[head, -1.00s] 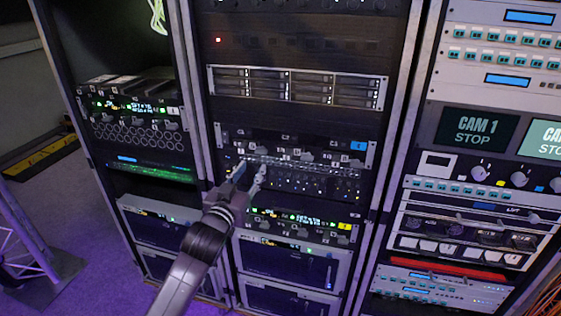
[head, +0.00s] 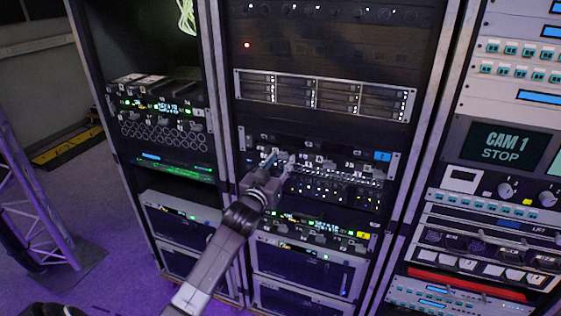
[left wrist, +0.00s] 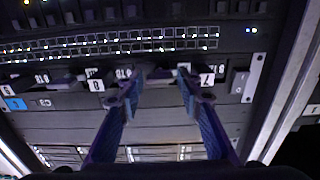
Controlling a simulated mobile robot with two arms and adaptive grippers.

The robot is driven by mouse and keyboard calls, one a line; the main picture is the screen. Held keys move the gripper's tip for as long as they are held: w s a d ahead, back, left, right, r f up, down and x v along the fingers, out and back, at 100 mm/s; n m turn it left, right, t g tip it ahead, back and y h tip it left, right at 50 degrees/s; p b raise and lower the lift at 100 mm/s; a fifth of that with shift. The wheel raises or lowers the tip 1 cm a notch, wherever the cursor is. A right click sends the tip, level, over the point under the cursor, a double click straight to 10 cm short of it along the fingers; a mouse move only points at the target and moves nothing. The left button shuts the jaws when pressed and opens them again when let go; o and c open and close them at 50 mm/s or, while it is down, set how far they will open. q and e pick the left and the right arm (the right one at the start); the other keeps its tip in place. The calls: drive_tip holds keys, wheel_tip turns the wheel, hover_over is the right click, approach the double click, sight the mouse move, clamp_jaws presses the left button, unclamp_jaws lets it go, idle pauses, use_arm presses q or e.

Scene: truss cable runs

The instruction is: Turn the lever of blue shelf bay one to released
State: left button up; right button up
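The blue shelf (head: 345,158) is a dark rack unit with a blue tag (head: 382,156) at its right end. Small white labels and dark lever blocks run along its front. My left gripper (head: 279,160) is at the left part of this front, hiding some of it. The left wrist view shows the shelf upside down, with the blue tag (left wrist: 14,103) at left. There my left gripper (left wrist: 160,82) is open, its fingertips apart close to the front. A dark block (left wrist: 237,82) lies right of the fingers. I cannot read which lever is bay one's or its setting.
A patch panel (head: 330,185) with lit ports sits just below, and a yellow-tagged shelf (head: 310,232) lower down. A drive unit (head: 325,94) is above. Rack posts (head: 225,110) stand at the sides. A purple truss (head: 35,215) is at left.

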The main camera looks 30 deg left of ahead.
use_arm(q)
drive_tip(key=shift+c, duration=0.6)
drive_tip(key=c, duration=0.7)
drive_tip(key=m+p, duration=0.1)
drive_tip(key=m, duration=0.3)
drive_tip(key=shift+c, duration=0.2)
drive_tip(key=m+p, duration=0.1)
drive_tip(key=m, duration=0.2)
drive_tip(key=shift+m, duration=0.4)
drive_tip(key=m, duration=0.5)
drive_tip(key=shift+p, duration=0.4)
drive_tip(key=m, duration=0.5)
drive_tip(key=shift+p, duration=0.35)
use_arm(e)
drive_tip(key=r, duration=0.1)
drive_tip(key=a+r, duration=0.1)
drive_tip(key=r, duration=0.1)
drive_tip(key=shift+r, duration=0.2)
